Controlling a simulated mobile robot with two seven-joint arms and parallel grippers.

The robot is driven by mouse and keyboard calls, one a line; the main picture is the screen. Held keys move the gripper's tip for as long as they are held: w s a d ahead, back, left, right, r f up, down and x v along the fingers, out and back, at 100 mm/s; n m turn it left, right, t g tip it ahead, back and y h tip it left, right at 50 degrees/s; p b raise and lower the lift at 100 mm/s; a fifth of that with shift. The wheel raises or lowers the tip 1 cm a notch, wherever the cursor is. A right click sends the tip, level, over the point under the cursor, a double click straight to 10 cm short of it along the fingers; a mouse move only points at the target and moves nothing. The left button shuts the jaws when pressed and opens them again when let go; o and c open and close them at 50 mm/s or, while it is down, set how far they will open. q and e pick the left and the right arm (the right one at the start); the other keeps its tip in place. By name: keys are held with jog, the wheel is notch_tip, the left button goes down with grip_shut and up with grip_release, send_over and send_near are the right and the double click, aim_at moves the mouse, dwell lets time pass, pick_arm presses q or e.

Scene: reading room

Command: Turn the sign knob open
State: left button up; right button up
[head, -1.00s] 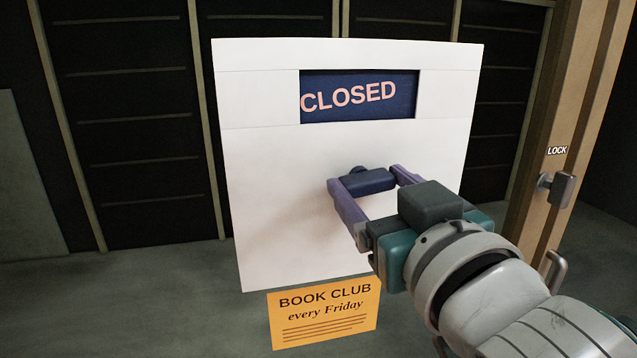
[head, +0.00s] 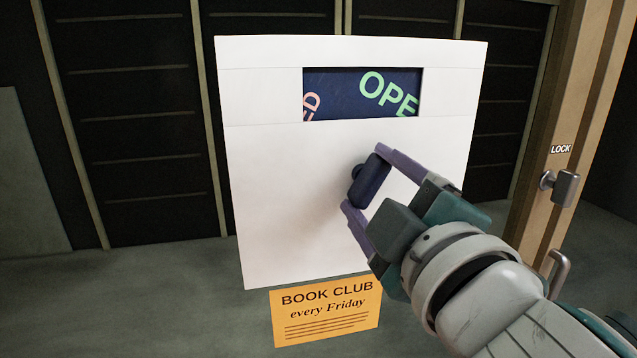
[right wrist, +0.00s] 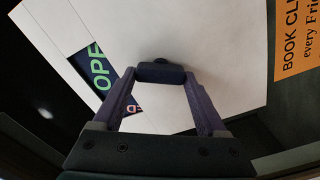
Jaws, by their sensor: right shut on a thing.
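The white sign board (head: 270,190) stands in front of me. Its window (head: 340,95) shows a dark blue disc with green letters "OPE", tilted and cut off at the right, and a pink "ED" at the left edge. The dark blue knob (head: 369,182) is on the board below the window, its bar tilted steeply. My right gripper (head: 368,177) is shut on the knob, one purple finger on each end. The right wrist view also shows the knob (right wrist: 160,73) between the fingertips, with the window (right wrist: 100,77) to the left. My left gripper is not in view.
A yellow "BOOK CLUB" notice (head: 326,313) hangs just below the board. At the right, a wooden door post (head: 547,120) carries a "LOCK" label and a metal knob (head: 565,187). Dark panels stand behind the board.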

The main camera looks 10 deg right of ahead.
jog(key=n, duration=0.5)
jog(key=shift+f+n, duration=0.1)
jog(key=shift+n, duration=0.3)
dwell(0.4)
jog(key=o, duration=1.3)
jog(key=shift+s, duration=0.1)
